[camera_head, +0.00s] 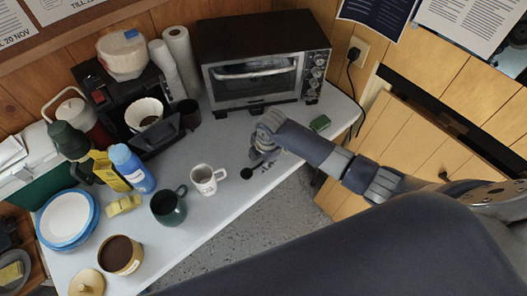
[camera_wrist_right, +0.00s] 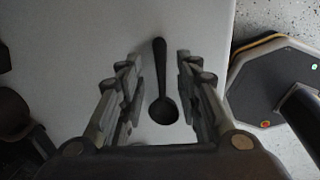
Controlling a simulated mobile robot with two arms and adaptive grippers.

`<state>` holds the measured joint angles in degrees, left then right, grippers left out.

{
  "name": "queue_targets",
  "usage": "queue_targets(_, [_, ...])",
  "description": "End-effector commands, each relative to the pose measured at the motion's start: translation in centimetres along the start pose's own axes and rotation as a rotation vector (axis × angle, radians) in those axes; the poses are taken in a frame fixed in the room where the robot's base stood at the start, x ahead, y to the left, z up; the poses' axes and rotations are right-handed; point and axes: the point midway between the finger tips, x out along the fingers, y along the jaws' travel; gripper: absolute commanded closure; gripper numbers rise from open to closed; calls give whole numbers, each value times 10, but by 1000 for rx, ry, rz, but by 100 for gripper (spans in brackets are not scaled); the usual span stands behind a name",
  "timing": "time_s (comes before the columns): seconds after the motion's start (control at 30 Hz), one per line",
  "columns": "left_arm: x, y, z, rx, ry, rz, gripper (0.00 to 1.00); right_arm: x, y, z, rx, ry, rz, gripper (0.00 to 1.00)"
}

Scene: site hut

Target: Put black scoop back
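The black scoop (camera_head: 247,173) lies on the pale counter near its front edge, right of the white mug. In the right wrist view the scoop (camera_wrist_right: 162,108) has its bowl toward me and its handle pointing away. My right gripper (camera_head: 259,160) is over the scoop. In the wrist view its fingers (camera_wrist_right: 157,65) are open on either side of the scoop, with gaps and no contact visible. An open yellow tub (camera_head: 121,255) with dark brown contents stands at the counter's near left end. Its round tan lid (camera_head: 87,283) lies beside it. My left gripper is out of view.
A white mug (camera_head: 205,180) and a dark green mug (camera_head: 168,207) stand left of the scoop. A toaster oven (camera_head: 255,76) and coffee maker (camera_head: 140,105) stand behind. A blue bottle (camera_head: 132,168) and plates (camera_head: 66,218) are further left. The counter (camera_head: 225,210) around the scoop is clear.

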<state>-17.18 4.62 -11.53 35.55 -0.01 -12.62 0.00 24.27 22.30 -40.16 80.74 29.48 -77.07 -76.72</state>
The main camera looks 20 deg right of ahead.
Motion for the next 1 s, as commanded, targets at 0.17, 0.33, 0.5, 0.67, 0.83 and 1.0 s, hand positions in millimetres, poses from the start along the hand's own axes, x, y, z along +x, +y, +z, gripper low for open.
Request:
queue_targets(0.17, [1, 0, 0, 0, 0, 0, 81, -31, 1, 1, -2, -2, 5, 68])
queue_targets(0.33, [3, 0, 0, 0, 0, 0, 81, -65, 1, 1, -3, -2, 5, 68])
queue_targets(0.5, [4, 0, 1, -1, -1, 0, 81, -93, 1, 1, -2, -1, 3, 68])
queue_targets(0.67, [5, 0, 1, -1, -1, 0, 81, -107, 1, 0, 0, -1, 2, 68])
queue_targets(0.83, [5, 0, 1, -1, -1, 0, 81, -110, 0, 0, 0, -1, 0, 68])
queue_targets(1.0, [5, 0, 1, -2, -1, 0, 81, -110, 0, 0, 0, -1, 0, 68])
